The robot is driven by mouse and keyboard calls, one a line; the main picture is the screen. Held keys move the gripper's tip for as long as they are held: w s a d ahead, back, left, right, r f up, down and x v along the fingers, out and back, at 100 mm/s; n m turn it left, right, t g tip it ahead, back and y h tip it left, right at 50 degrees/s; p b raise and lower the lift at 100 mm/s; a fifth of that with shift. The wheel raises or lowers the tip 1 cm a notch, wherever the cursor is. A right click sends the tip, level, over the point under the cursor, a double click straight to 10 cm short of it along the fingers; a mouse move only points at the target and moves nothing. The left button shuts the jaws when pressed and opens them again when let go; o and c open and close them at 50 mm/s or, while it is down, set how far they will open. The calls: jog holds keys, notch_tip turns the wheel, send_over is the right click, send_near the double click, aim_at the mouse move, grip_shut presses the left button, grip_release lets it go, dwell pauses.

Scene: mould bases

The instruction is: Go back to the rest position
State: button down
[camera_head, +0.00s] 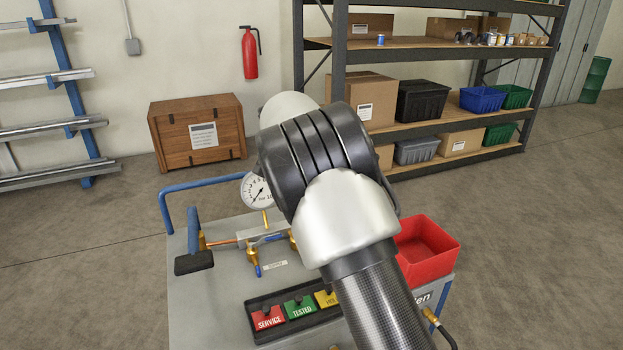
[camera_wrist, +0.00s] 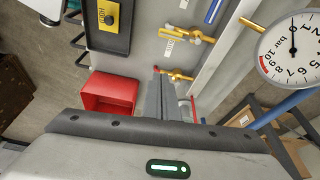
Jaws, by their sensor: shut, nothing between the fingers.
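My gripper (camera_wrist: 158,73) shows in the wrist view with its two grey fingers shut together and nothing between them. In that view the fingers are over the grey bench, between the red bin (camera_wrist: 108,93) and a brass fitting (camera_wrist: 176,76). How high they are I cannot tell. In the head view my bent arm stands over the middle of the bench (camera_head: 215,300) and hides my gripper. It also covers part of the red bin (camera_head: 430,250).
The bench carries a pressure gauge (camera_head: 257,191), brass pipework (camera_head: 256,257), a blue rail (camera_head: 207,185) and a black tray with red (camera_head: 268,318), green (camera_head: 299,306) and yellow tags (camera_head: 327,297). Behind stand a wooden crate (camera_head: 198,132) and shelving (camera_head: 410,43). Floor right is clear.

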jog(key=s+d+r+n+t+y+p, duration=0.1)
jog(key=s+d+r+n+y+p, duration=0.15)
jog(key=s+d+r, duration=0.55)
jog(key=s+d+r+n+y+p, duration=0.1)
jog(key=s+d+r+n+p, duration=0.2)
jog(key=s+r, duration=0.75)
jog(key=s+d+r+n+t+p, duration=0.1)
jog(key=s+n+p, duration=0.1)
jog(key=s, duration=0.7)
jog(key=s+d+r+n+t+p, duration=0.1)
jog(key=s+n, duration=0.3)
jog(key=s, duration=0.5)
jog(key=shift+d+r+n+t+p, duration=0.35)
jog(key=shift+d+r+t+p, duration=0.05)
jog(key=shift+d+r+p, duration=0.25)
